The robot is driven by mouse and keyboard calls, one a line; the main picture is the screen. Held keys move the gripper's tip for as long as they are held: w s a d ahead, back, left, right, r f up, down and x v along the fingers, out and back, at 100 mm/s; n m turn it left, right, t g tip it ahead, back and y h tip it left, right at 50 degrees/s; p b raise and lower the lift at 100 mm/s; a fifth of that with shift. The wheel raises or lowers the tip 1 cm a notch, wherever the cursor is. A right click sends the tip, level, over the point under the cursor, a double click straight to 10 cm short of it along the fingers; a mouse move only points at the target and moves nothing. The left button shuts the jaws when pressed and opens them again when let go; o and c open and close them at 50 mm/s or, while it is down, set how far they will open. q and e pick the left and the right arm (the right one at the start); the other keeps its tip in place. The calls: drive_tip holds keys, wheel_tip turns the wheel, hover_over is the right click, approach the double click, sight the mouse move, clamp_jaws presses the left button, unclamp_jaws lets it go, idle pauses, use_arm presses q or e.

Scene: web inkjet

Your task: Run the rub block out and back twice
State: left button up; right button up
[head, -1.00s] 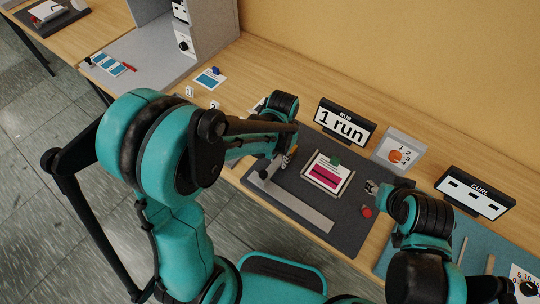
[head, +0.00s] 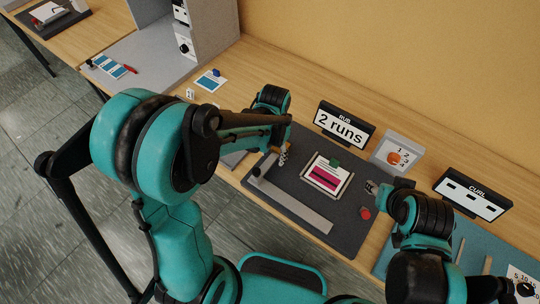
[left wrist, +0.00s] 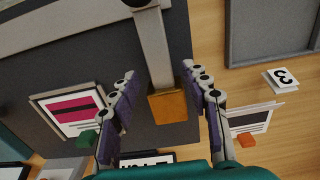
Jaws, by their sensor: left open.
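The rub block, an orange-brown block (left wrist: 172,107) at the end of a grey bar, shows in the left wrist view. My left gripper (left wrist: 160,72) is open, with a finger on either side of the block and visible gaps between. The RUB sign (head: 343,127) reads "2 runs". A framed card with a magenta patch (head: 327,176) lies on the mat. My right gripper (head: 371,187) is at the mat's right side, its jaws too small to judge.
A grey L-shaped bar (head: 290,206) lies along the mat's front. A red button (head: 365,213) is at the right.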

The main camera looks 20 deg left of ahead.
sight(272, 158)
use_arm(q)
drive_tip(key=shift+r+p, duration=2.15)
drive_tip(key=shift+r, duration=1)
drive_tip(key=shift+s+a+r+b, duration=0.15)
drive_tip(key=shift+s+r+b, duration=0.05)
drive_tip(key=shift+b, duration=0.15)
drive_tip(key=s+a+r+n+t+b, duration=0.2)
drive_tip(key=s+t+b, duration=0.1)
drive_tip(key=s, duration=0.2)
drive_tip(key=s+a+r+n+t+b, duration=0.1)
drive_tip(key=s+a+n+t+b, duration=0.1)
drive_tip(key=s+t+b, duration=0.1)
drive_tip(key=shift+s+a+r+t+b, duration=0.35)
drive_tip(key=shift+s+t, duration=0.25)
drive_tip(key=shift+s, duration=0.35)
